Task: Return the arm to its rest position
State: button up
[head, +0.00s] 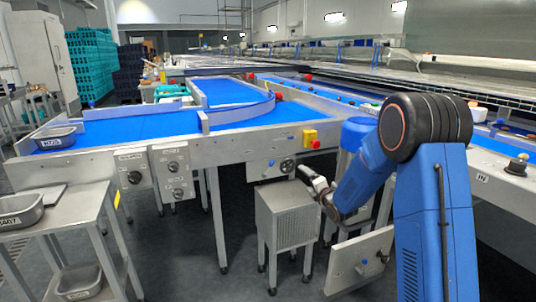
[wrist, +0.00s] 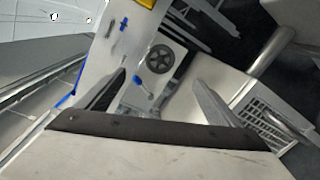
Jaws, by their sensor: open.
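My arm, blue with a dark joint, reaches down and left from the right side of the head view. My gripper (head: 312,178) is at its lower left end, low in front of the conveyor frame and just above and right of a grey metal cabinet (head: 287,216). In the wrist view my gripper (wrist: 158,78) shows two fingers spread apart with nothing between them. Beyond the fingers is a grey panel with a black handwheel (wrist: 159,59) and a blue knob (wrist: 139,81).
Blue conveyor belts (head: 130,127) run behind the arm. A yellow box with a red button (head: 310,138) is on the frame above the gripper. A steel table (head: 75,209) with metal trays stands at left. Bare floor (head: 190,255) shows between the table and cabinet.

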jog(key=s+d+r+m+g+h, duration=0.2)
jog(key=s+r+m, duration=0.15)
jog(key=s, duration=0.45)
jog(key=s+d+r+m+g+h, duration=0.1)
jog(key=s+d+r+m, duration=0.15)
jog(key=s+m, duration=0.4)
jog(key=s+d+r+m+g+h, duration=0.2)
jog(key=s+r+m, duration=0.15)
jog(key=s, duration=0.55)
jog(key=s+f+m+g, duration=0.1)
jog(key=s+m+g, duration=0.2)
jog(key=s, duration=1.5)
jog(key=s+f+m+g, duration=0.1)
jog(key=s+m+g, duration=0.2)
jog(key=s+m, duration=0.6)
jog(key=s+a, duration=0.1)
jog(key=s, duration=0.9)
jog(key=shift+f+g, duration=0.3)
jog(key=shift+f, duration=0.05)
jog(key=shift+s+d, duration=0.1)
